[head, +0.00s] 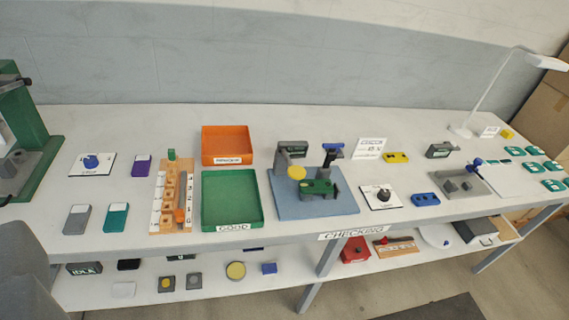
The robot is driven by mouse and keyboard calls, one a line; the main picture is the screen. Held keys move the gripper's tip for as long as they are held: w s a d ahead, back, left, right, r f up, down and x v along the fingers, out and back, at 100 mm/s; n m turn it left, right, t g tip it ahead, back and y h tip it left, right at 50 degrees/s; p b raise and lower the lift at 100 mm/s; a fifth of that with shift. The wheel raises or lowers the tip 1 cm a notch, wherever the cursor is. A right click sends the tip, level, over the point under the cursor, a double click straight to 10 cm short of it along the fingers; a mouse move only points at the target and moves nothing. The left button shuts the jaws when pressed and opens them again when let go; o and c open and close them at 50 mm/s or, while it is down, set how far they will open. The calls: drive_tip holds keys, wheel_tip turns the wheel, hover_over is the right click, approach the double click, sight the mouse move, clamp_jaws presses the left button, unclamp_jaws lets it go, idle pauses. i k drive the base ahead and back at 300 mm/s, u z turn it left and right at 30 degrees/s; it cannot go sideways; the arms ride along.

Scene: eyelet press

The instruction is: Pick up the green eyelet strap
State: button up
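A green piece (317,187) that looks like the green eyelet strap sits in a small fixture on the blue mat (325,209), near the middle of the table. It is small, and the fixture's parts beside it make its outline hard to tell. A yellow disc (297,173) stands on a grey post just left of it. A yellow strap (396,157) and a blue strap (425,199), both with holes, lie to the right. My gripper's fingers do not show in the head view.
A green GOOD tray (207,222) and an orange tray (227,160) stand left of the mat. A wooden numbered rack (169,225) stands further left. A lamp (487,92) stands at the back right. The lower shelf (210,289) holds several small items.

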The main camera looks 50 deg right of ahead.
sight(307, 186)
drive_tip(key=z, duration=0.5)
drive_tip(key=i, duration=1.1)
drive_tip(key=z, duration=0.9)
drive_tip(key=k, duration=0.8)
drive_tip(key=z, duration=0.15)
drive_tip(key=i, duration=0.9)
drive_tip(key=u, duration=0.05)
